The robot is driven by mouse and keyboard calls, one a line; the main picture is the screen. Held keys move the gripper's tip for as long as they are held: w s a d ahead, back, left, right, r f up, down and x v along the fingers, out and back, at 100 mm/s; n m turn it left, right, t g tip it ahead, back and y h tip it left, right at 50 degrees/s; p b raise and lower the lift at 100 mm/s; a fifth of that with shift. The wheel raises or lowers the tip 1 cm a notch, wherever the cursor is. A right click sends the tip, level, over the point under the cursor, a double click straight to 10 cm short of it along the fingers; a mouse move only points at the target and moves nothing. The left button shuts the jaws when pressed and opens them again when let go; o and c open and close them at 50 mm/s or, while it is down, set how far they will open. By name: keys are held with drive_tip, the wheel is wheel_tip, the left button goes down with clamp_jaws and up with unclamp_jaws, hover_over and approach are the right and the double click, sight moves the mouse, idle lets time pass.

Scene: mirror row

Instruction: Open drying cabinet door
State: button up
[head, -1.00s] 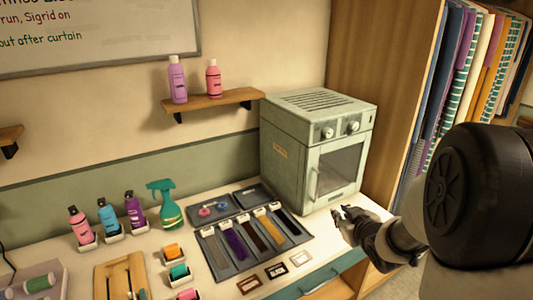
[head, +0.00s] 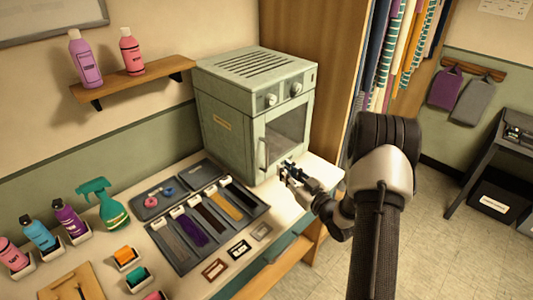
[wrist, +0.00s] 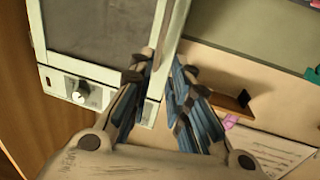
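The pale green drying cabinet (head: 225,130) stands at the back of the counter. Its windowed door (head: 287,132) looks shut and has an upright bar handle (head: 263,154) near its left edge. My gripper (head: 285,170) is close in front of the lower door, near the handle. In the wrist view the cabinet appears turned over, with its knob (wrist: 80,92) low at the left. There my gripper (wrist: 163,92) is open, and the handle (wrist: 171,40) runs down into the gap between the fingers. I cannot tell whether either finger touches it.
A tray of coloured swatches (head: 262,207) lies left of the gripper on the counter. Small framed cards (head: 240,249) lie in front of it. A shelf with two bottles (head: 140,81) hangs at left. A wooden wardrobe side (head: 320,60) stands right of the cabinet.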

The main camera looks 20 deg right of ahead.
sight(267, 153)
drive_tip(key=w, duration=0.4)
drive_tip(key=w+a+b, duration=0.1)
drive_tip(key=w, duration=0.6)
drive_tip(key=shift+w+a, duration=0.35)
drive_tip(key=shift+a, duration=0.05)
clamp_jaws()
